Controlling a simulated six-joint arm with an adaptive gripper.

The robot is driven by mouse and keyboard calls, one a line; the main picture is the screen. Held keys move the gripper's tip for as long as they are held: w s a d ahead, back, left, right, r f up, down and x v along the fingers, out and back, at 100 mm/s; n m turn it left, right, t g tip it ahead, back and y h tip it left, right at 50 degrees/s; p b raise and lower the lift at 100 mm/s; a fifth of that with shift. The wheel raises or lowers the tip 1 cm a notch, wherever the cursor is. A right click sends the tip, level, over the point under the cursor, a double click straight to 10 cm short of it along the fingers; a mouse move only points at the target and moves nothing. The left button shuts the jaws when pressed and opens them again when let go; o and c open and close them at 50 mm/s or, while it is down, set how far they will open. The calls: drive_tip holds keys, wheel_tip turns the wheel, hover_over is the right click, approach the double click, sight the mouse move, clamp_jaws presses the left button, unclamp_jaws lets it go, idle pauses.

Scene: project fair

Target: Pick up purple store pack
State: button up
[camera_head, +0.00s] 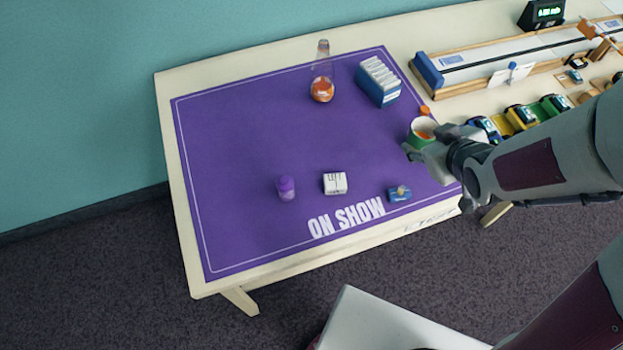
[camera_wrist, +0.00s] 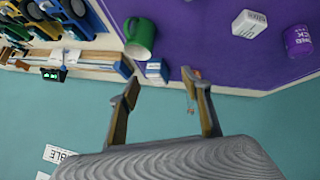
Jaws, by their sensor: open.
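The purple store pack (camera_head: 286,188) is a small purple cylinder standing on the purple mat (camera_head: 240,130), left of a white block. In the wrist view, a purple cylinder with white lettering (camera_wrist: 298,41) shows at the upper right edge, partly turned. My gripper (camera_head: 409,151) is at the mat's right side, beside a green mug, well to the right of the pack. In the wrist view my gripper (camera_wrist: 160,84) has its two fingers apart with nothing between them.
The green mug (camera_head: 420,134) is close to my gripper. An orange-bottomed flask (camera_head: 322,88) and blue card box (camera_head: 378,83) stand farther back. The mat's left is clear.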

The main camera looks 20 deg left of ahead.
drive_tip(key=s+a+f+n+g+y, duration=0.1)
drive_tip(key=s+a+f+n+y, duration=0.1)
drive_tip(key=a+f, duration=0.35)
drive_tip(key=n+g+y, duration=0.3)
drive_tip(key=g+y, duration=0.1)
drive_tip(key=y, duration=0.2)
approach(292, 190)
drive_tip(key=w+a+f, duration=0.2)
drive_tip(key=a, duration=0.1)
drive_tip(key=shift+a, duration=0.1)
drive_tip(key=shift+s+a+f+y, duration=0.1)
drive_tip(key=shift+s+a+y, duration=0.2)
drive_tip(key=shift+s+y, duration=0.35)
drive_tip(key=shift+a, duration=0.1)
drive_tip(key=shift+x, duration=1.15)
drive_tip(key=shift+f, duration=0.1)
drive_tip(key=shift+x, duration=2.6)
drive_tip(key=shift+w+f, duration=0.15)
